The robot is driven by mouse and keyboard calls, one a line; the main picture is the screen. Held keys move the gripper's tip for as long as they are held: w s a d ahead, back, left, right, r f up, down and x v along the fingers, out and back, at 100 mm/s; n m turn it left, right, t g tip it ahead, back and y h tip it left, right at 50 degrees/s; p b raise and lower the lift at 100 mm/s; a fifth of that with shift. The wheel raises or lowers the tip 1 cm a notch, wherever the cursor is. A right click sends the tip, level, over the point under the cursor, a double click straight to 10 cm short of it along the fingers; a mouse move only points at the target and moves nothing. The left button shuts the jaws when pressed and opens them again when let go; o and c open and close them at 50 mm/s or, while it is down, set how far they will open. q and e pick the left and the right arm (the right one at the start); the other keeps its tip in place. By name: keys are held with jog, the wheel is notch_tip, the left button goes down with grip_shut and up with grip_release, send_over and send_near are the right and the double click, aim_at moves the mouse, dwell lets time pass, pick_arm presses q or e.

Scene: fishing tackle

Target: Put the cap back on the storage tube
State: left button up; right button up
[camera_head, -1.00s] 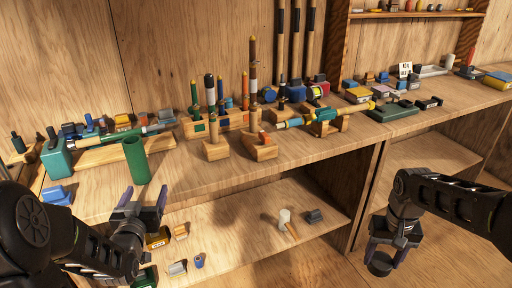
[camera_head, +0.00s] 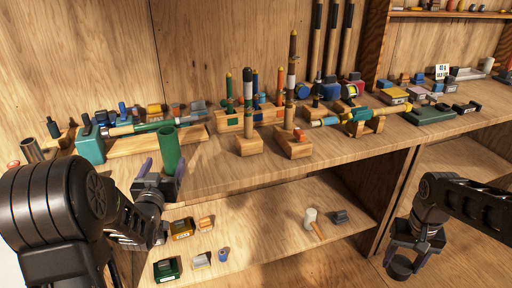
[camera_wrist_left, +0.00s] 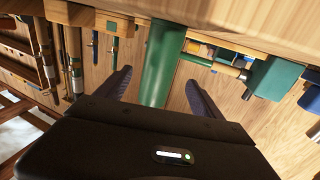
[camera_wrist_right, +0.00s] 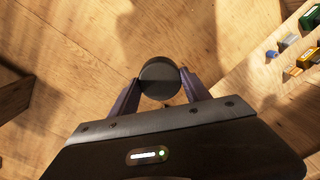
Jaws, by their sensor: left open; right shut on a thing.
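The storage tube is a green cylinder (camera_head: 170,150) standing upright near the front edge of the upper shelf in the head view. In the left wrist view the tube (camera_wrist_left: 162,65) is between the two spread fingers (camera_wrist_left: 158,88), with gaps on both sides. A dark round cap (camera_wrist_right: 160,78) is held between the fingers of my right gripper (camera_wrist_right: 158,92) in the right wrist view. In the head view the cap (camera_head: 399,267) hangs low at the right, in front of the lower shelves and far from the tube.

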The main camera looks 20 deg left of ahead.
aim_at(169, 154)
pick_arm(q)
jog(key=shift+x, duration=1.15)
jog(key=shift+p+x, duration=0.4)
jog(key=shift+x, duration=2.25)
jog(key=shift+r, duration=0.15)
jog(key=shift+d, duration=0.1)
jog(key=shift+c, duration=0.4)
grip_shut()
